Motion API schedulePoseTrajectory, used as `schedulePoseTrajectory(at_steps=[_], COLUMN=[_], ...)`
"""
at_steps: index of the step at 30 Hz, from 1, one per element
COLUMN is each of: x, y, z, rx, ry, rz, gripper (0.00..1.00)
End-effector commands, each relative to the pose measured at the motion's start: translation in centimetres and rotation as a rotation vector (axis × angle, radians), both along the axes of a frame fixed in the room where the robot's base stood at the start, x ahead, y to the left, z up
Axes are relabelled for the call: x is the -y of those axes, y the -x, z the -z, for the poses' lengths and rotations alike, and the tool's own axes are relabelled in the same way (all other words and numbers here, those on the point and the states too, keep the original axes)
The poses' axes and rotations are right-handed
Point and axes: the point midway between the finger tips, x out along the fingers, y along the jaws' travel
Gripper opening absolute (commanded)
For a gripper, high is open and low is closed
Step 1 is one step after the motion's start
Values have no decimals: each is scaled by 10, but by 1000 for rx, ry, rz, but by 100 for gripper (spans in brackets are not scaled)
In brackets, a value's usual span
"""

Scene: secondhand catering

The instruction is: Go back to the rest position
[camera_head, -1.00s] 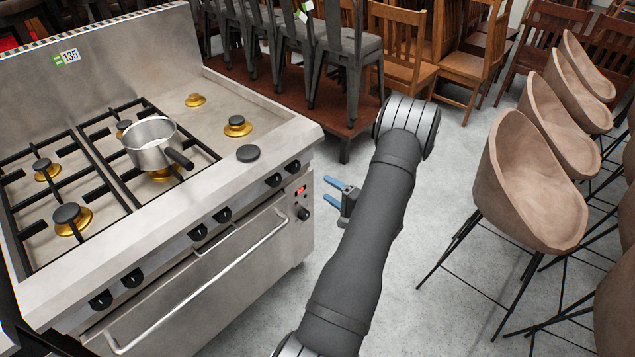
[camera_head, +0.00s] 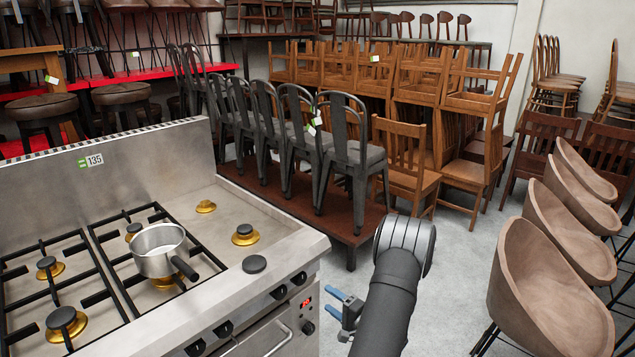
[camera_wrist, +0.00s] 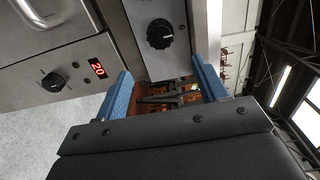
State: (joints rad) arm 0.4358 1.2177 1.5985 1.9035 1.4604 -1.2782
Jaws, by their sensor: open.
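My gripper (camera_head: 341,303) is open and empty in the head view, with blue fingertips. It is to the right of the stove's front right corner, apart from the stove. In the wrist view my gripper (camera_wrist: 163,92) shows its two blue fingers spread wide, with nothing between them. Beyond the fingers are the stove front with a black knob (camera_wrist: 160,33) and a red lit display (camera_wrist: 97,68). My dark arm hides part of the floor in the head view.
The steel stove (camera_head: 275,243) carries a small pot (camera_head: 160,249) on a burner, its handle pointing lower right. Metal chairs (camera_head: 345,155) stand on a low brown platform behind. Tan bucket chairs (camera_head: 548,285) line the right side. Grey floor (camera_head: 455,260) is clear between.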

Motion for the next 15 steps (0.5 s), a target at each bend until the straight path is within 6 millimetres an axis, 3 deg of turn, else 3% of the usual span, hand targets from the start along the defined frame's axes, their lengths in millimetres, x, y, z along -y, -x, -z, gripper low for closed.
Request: schedulePoseTrajectory(at_steps=[15], x=[-72], y=[-71], z=[0], rx=[1], ry=[0], rz=[-3], gripper=[65])
